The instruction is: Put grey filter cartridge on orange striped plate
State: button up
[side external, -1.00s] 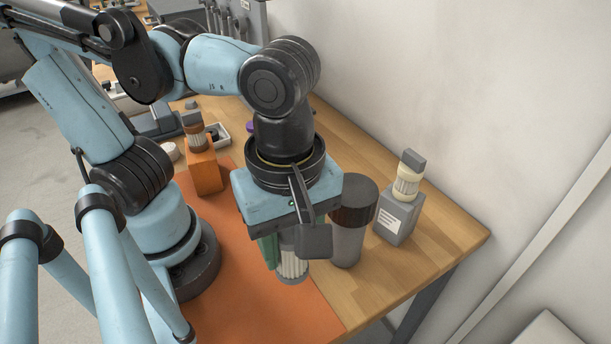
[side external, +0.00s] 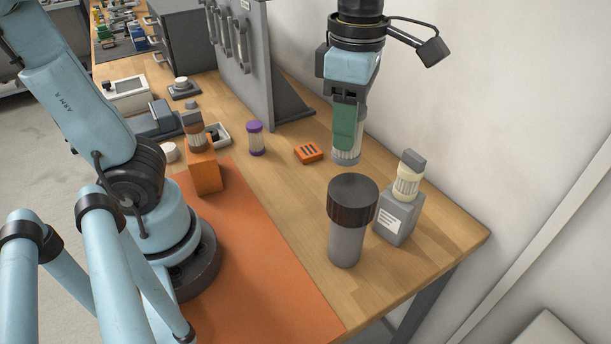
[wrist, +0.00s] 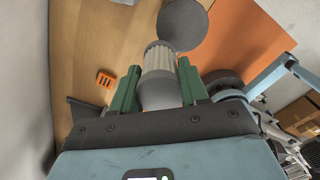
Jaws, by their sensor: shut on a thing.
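My gripper (side external: 347,140) is shut on the grey filter cartridge (side external: 346,156), a ribbed pale cylinder with grey ends. The cartridge hangs below the green fingers, right of the orange striped plate. It also shows between the fingers in the wrist view (wrist: 160,75). The orange striped plate (side external: 308,153) is a small orange block with dark stripes, lying on the wooden table. It shows at left in the wrist view (wrist: 105,78), apart from the cartridge. The height of the cartridge above the table is hard to tell.
A grey canister with a dark lid (side external: 346,240) and a grey box with a cream cartridge (side external: 400,215) stand in front. A purple-capped cartridge (side external: 256,138) stands left of the plate. An orange box (side external: 204,172) stands by the orange mat (side external: 240,250). A grey tool panel (side external: 255,60) rises behind.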

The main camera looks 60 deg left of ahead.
jog(key=w+a+n, duration=0.6)
jog(key=a, duration=0.6)
send_over(308, 150)
jog(key=shift+f, duration=8.4)
jog(key=shift+f, duration=0.1)
jog(key=o, duration=1.1)
